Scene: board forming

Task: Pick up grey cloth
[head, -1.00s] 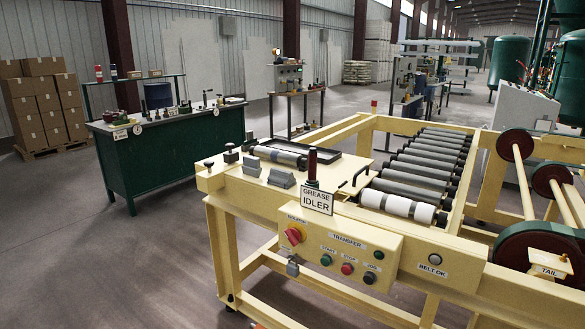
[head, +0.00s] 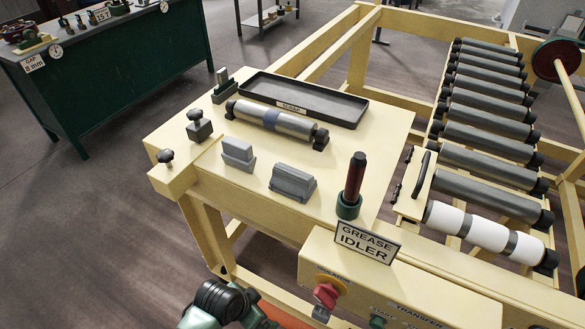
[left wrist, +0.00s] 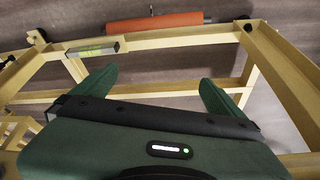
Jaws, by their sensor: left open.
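Two small grey pieces stand on the cream table top in the head view. One is an upright grey piece (head: 238,153) with a paler upper part. The other is a wider, wedge-shaped grey piece (head: 292,182) to its right; I cannot tell for sure which one is the cloth. My left gripper (left wrist: 157,85) is open and empty in the left wrist view, with its two green fingers wide apart over the frame's lower bars. Part of my green and black arm shows at the bottom of the head view, apart from the grey pieces. My right gripper is not in view.
Around the grey pieces are a metal roller (head: 270,122), a black scrap tray (head: 345,108), black knobs (head: 199,125), a dark red grease tube (head: 355,178) and the idler sign (head: 367,242). An orange roller (left wrist: 155,22) and a level (left wrist: 92,49) show in the wrist view.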

